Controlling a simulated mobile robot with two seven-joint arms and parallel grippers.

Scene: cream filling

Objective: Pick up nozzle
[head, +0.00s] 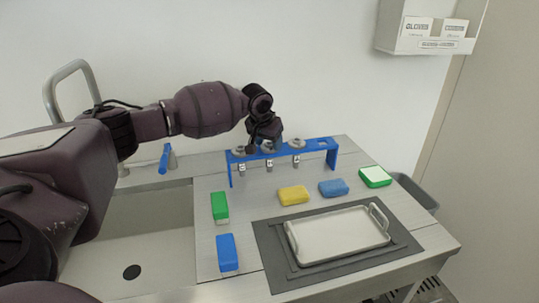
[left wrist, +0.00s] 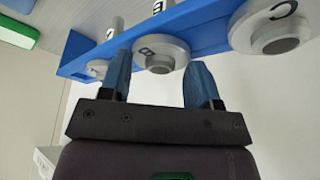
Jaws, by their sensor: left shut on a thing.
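A blue rack (head: 312,153) stands near the wall at the back of the worktop and holds several grey nozzles with lettered tags. My left gripper (head: 264,144) has come down over the rack's middle from above. My right gripper is out of view.
A white tray (head: 292,243) with handles lies on a dark mat (head: 269,245) in front. Yellow (head: 293,195), blue (head: 333,187) and green (head: 375,176) sponge-like blocks lie around it. A sink (head: 165,235) is at left, with a wall (head: 330,60) behind.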

